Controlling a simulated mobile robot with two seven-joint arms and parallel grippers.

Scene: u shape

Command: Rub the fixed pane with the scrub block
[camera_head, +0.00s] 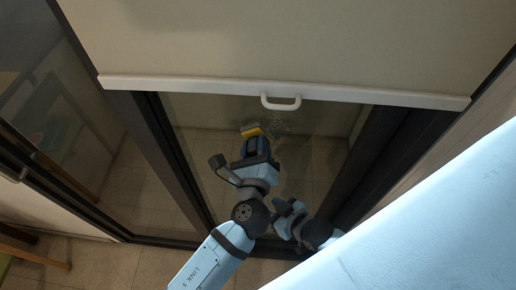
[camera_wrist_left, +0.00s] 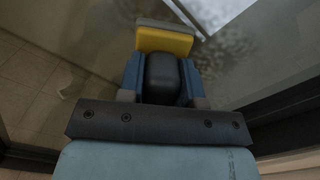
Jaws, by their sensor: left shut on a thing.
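The scrub block is yellow with a grey pad (camera_head: 252,131); it also shows in the left wrist view (camera_wrist_left: 165,40). My left gripper (camera_head: 257,148) is shut on the block and holds it up at the glass pane (camera_head: 318,155), below the blind's handle. The pad faces the glass; I cannot tell whether it touches. A cloudy, speckled patch (camera_wrist_left: 232,50) shows on the glass just right of the block. My right gripper (camera_head: 289,212) is lower and to the right, away from the block; its fingers are too small and dark to read.
A pale roller blind (camera_head: 300,40) covers the upper pane, with a white bottom bar and white loop handle (camera_head: 281,102). Dark frame posts stand left (camera_head: 170,160) and right (camera_head: 375,165) of the pane. Another glass panel with a handle (camera_head: 25,170) is at the left.

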